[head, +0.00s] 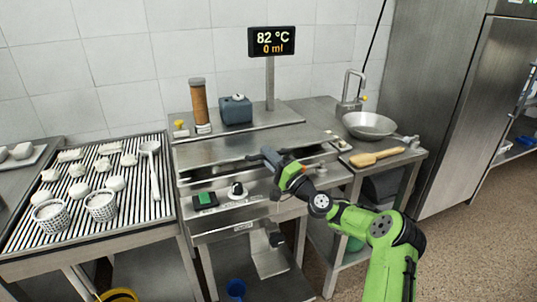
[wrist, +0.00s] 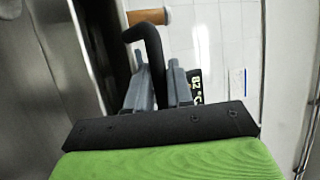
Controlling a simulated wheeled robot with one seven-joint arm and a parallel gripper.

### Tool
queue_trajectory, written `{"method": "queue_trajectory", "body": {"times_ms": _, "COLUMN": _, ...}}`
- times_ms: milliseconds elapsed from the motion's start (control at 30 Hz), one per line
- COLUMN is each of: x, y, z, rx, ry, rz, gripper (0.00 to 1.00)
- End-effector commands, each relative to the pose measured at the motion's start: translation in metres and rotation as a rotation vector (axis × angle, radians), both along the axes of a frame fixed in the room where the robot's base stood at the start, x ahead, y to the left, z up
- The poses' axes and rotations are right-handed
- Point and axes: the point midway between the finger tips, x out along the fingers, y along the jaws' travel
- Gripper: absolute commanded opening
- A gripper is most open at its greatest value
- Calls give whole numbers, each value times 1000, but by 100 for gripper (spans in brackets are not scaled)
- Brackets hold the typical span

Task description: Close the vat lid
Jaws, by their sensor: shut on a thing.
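The vat lid (head: 235,149) is a flat steel panel on top of the vat. It lies close to level, with a dark gap showing under its front edge. My gripper (head: 270,157) reaches in from the right over the lid's front edge. In the wrist view, my gripper's grey fingers (wrist: 160,82) are shut on a black curved handle (wrist: 153,40). The handle's attachment to the lid is hidden by my gripper in the head view.
The vat front (head: 240,192) carries a green switch and a knob. A draining table (head: 100,228) with white cheeses and perforated baskets stands at left. A steel bowl (head: 369,125) and a wooden brush (head: 377,157) are at right. A display (head: 271,41) reads 82 °C, 0 ml.

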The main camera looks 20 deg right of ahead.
Motion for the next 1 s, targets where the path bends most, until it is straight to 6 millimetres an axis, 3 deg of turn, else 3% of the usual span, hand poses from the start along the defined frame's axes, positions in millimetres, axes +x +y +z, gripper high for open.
{"method": "queue_trajectory", "body": {"times_ms": 133, "x": 1, "y": -1, "z": -10, "rx": -2, "ry": -22, "rz": -4, "gripper": 0}}
{"method": "queue_trajectory", "body": {"times_ms": 567, "x": 1, "y": -1, "z": -10, "rx": -3, "ry": -31, "rz": -5, "gripper": 0}}
{"method": "queue_trajectory", "body": {"times_ms": 600, "x": 1, "y": -1, "z": -10, "rx": -3, "ry": -31, "rz": -5, "gripper": 24}}
{"method": "queue_trajectory", "body": {"times_ms": 700, "x": 1, "y": -1, "z": -10, "rx": -3, "ry": -32, "rz": -5, "gripper": 40}}
{"method": "queue_trajectory", "body": {"times_ms": 1000, "x": 1, "y": 0, "z": -9, "rx": -2, "ry": -33, "rz": -2, "gripper": 42}}
